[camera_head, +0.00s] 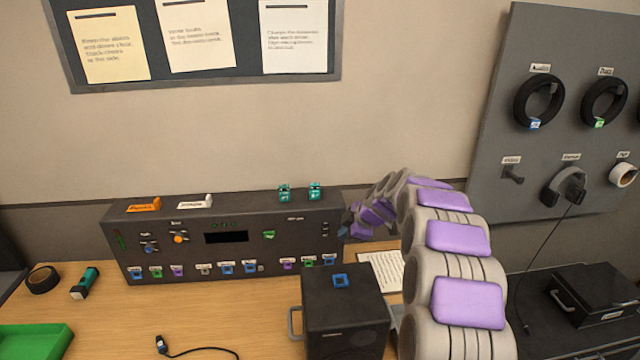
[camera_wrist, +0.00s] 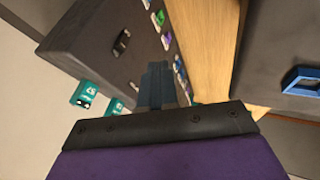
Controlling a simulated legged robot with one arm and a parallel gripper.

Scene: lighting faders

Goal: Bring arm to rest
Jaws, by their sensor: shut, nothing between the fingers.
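My arm, with grey links and purple pads, comes in from the lower right in the head view and curls left. My gripper (camera_head: 344,232) is at the right end of the dark lighting console (camera_head: 215,213), and the head view shows only a little of it. In the wrist view my gripper (camera_wrist: 157,68) has its fingers together with nothing between them. The console (camera_wrist: 95,40) lies beyond and to the left of the fingers there. I cannot tell whether the fingertips touch the console.
A dark box (camera_head: 345,310) with a blue ring on top stands in front of the console. A sheet of paper (camera_head: 380,270) lies behind it. A green tray (camera_head: 35,341), a tape roll (camera_head: 42,279) and a cable (camera_head: 205,350) are on the desk. A pegboard (camera_head: 545,50) hangs at right.

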